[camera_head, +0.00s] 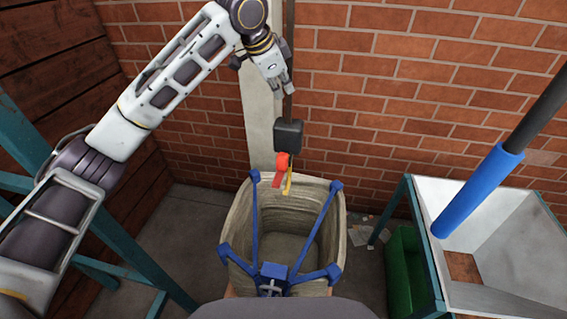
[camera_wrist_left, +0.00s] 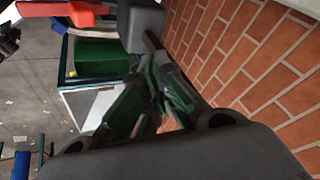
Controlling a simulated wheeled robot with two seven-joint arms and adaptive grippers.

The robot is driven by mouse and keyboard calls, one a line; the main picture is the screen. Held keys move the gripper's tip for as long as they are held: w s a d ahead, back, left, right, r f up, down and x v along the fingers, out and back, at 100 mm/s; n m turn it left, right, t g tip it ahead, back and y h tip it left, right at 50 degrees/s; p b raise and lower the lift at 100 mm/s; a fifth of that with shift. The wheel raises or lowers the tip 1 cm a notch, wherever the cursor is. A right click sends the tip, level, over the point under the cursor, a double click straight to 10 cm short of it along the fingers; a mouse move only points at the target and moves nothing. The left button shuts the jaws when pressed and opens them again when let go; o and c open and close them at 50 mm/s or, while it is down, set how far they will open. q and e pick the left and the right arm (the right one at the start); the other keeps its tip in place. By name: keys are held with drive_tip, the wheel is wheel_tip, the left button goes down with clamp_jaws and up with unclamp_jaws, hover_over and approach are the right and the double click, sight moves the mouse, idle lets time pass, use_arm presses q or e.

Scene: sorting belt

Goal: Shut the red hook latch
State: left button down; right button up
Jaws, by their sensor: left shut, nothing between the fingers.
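The red hook latch (camera_head: 280,168) hangs just under a black block (camera_head: 288,136) on a dark vertical rod. A thin yellow hook part (camera_head: 288,182) shows beside it, and I cannot tell whether the two touch. The latch (camera_wrist_left: 72,12) also sticks out from the block (camera_wrist_left: 140,24) at the top of the left wrist view. My left gripper (camera_head: 286,90) is shut and empty beside the rod, above the block and apart from the latch. Its fingers (camera_wrist_left: 150,105) fill the middle of the left wrist view. My right gripper is not in view.
A pale bucket (camera_head: 327,235) with blue straps (camera_head: 326,215) joined at a blue hub stands below the latch. At right are a grey bin (camera_head: 507,215) on a teal frame, a green box (camera_head: 403,262) and a blue-sleeved bar (camera_head: 478,190). A brick wall stands close behind.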

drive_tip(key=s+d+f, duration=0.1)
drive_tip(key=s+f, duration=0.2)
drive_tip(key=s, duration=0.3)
use_arm(q)
drive_tip(key=s+a+f+m+g, duration=0.2)
drive_tip(key=s+f+m+g, duration=0.2)
drive_tip(key=s+m+g, duration=0.1)
drive_tip(key=s+g, duration=0.1)
drive_tip(key=s, duration=0.1)
drive_tip(key=shift+s+f+m+y, duration=0.15)
drive_tip(key=shift+s+m+y, duration=0.15)
drive_tip(key=shift+m, duration=0.1)
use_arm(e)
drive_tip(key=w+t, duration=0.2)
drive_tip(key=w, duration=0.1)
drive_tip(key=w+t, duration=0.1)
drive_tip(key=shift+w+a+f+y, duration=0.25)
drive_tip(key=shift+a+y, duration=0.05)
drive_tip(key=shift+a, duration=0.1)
use_arm(q)
drive_tip(key=shift+f, duration=0.1)
drive_tip(key=p, duration=0.1)
hover_over(284, 173)
wheel_tip(284, 173, down, 12)
drive_tip(key=shift+r, duration=0.2)
drive_tip(key=shift+s+f+p, duration=0.25)
drive_tip(key=shift+f+p, duration=0.05)
drive_tip(key=shift+f, duration=0.5)
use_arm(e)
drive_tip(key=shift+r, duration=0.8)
